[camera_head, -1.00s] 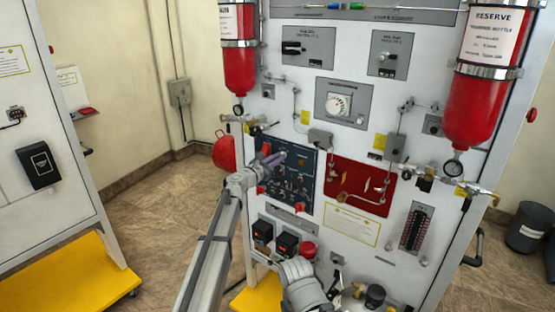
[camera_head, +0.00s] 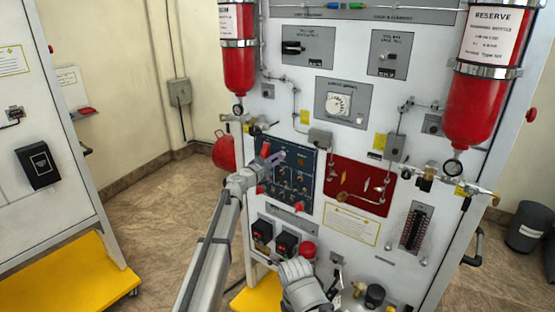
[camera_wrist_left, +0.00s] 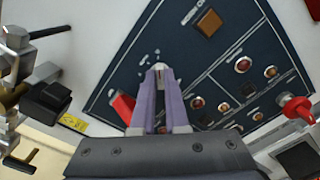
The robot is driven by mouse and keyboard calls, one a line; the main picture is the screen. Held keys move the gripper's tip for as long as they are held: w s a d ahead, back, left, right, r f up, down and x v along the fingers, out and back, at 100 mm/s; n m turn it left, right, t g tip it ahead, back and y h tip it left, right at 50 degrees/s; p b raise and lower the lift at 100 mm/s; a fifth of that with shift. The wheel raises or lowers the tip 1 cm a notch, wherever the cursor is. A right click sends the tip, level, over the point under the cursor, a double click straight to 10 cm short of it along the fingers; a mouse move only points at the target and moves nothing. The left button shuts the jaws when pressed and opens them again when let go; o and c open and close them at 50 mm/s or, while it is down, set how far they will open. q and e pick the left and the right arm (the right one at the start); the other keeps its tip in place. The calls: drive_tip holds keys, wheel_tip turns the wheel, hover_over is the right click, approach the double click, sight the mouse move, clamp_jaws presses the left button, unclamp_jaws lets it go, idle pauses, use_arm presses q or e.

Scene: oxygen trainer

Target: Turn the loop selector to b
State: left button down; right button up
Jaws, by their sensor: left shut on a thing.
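The dark blue panel (camera_head: 298,190) is on the upright board, left of a red panel. My left gripper (camera_head: 274,158) reaches its upper left part. In the left wrist view the two purple fingers (camera_wrist_left: 160,72) are shut on a small pale knob (camera_wrist_left: 159,66), mostly hidden between the fingertips. White marks sit around the knob on the dark blue panel (camera_wrist_left: 185,60). I take this knob to be the loop selector; its labels and pointing direction are not readable.
In the left wrist view a red knob (camera_wrist_left: 297,107) sticks out at the right and a red part (camera_wrist_left: 123,106) stands close beside the fingers. Brass fittings and a black block (camera_wrist_left: 47,97) are at the left. The red panel (camera_head: 360,187) is to the right.

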idle(0.3)
use_arm(q)
drive_tip(key=c, duration=0.9)
unclamp_jaws()
drive_tip(key=shift+s, duration=0.1)
drive_tip(key=v, duration=0.7)
drive_tip(key=shift+s+a, duration=0.25)
